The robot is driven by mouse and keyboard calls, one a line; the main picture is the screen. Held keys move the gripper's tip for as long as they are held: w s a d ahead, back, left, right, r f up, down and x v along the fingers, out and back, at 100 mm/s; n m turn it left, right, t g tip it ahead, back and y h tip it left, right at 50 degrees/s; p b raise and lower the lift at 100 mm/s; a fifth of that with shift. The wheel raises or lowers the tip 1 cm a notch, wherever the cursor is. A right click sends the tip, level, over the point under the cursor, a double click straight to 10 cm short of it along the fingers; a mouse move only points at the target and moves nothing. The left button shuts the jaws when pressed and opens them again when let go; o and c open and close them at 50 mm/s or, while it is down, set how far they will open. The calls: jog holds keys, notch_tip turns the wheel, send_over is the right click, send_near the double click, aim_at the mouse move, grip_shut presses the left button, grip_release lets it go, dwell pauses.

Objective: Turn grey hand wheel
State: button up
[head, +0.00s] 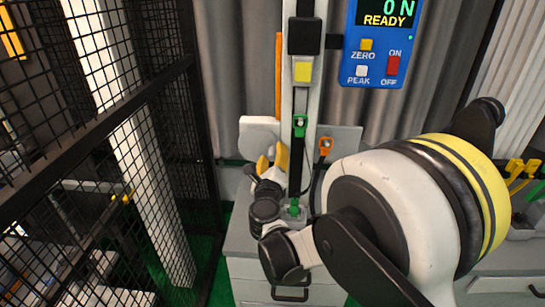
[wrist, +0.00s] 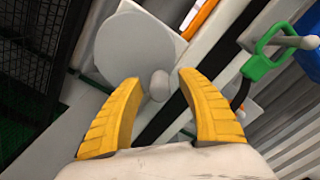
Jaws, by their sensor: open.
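The grey hand wheel (wrist: 130,45) is a pale round disc in the upper left of the wrist view, with a small rounded grey knob (wrist: 159,86) at its lower edge. In the head view, the pale grey wheel (head: 258,132) is left of the upright column, partly hidden by my gripper. My gripper (wrist: 160,80) is open, with its yellow fingers on either side of the knob. Whether they touch it I cannot tell. The gripper (head: 272,160) also shows in the head view, just below the wheel.
A column (head: 298,90) with green and orange clips stands right of the wheel. A black mesh fence (head: 110,130) is close on the left. A blue display (head: 381,42) reads "0 N READY". Grey cabinets (head: 245,270) stand below.

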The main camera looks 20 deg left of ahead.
grip_shut()
jog(key=shift+f+m, duration=0.15)
jog(key=shift+m, duration=0.25)
